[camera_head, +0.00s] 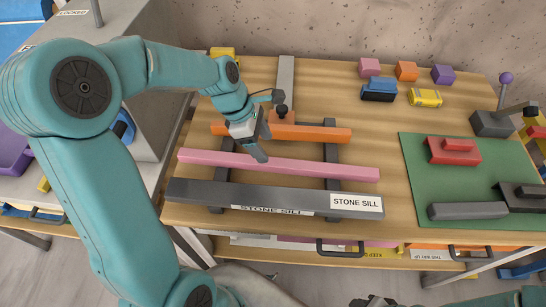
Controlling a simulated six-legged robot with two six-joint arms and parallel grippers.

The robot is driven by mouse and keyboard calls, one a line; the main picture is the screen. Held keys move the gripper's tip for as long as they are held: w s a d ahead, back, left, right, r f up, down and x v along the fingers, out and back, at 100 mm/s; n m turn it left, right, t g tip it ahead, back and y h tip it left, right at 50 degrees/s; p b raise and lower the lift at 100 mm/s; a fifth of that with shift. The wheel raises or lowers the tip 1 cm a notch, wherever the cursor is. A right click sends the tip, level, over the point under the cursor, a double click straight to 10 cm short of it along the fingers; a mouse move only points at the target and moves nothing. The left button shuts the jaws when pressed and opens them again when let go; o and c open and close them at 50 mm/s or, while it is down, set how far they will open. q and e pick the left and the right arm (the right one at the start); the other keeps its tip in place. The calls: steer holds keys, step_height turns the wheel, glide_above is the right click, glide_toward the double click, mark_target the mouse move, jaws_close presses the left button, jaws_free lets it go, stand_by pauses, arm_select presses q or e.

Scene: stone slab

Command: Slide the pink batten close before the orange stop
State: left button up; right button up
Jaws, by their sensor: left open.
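The pink batten (320,168) is a long bar lying left to right across two dark rails on the wooden table. The orange stop (325,134) is a shorter bar lying beyond it, roughly parallel, with a strip of table and rails between them. My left gripper (258,152) comes down from above, open, with its tip at the far edge of the batten, left of its middle. It overlaps part of the orange stop and the batten; I cannot tell whether it touches the batten. My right gripper (376,301) shows only partly at the bottom edge.
The dark grey stone sill (300,198) lies at the near ends of the rails. A green mat (412,165) with red and grey blocks is at right. Small coloured blocks (407,71) sit at the back.

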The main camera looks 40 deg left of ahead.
mark_target(275, 161)
arm_select(q)
steer(key=x, duration=0.7)
steer(key=shift+d+f, duration=0.15)
steer(key=shift+f, duration=0.1)
steer(key=shift+w, duration=0.1)
jaws_close()
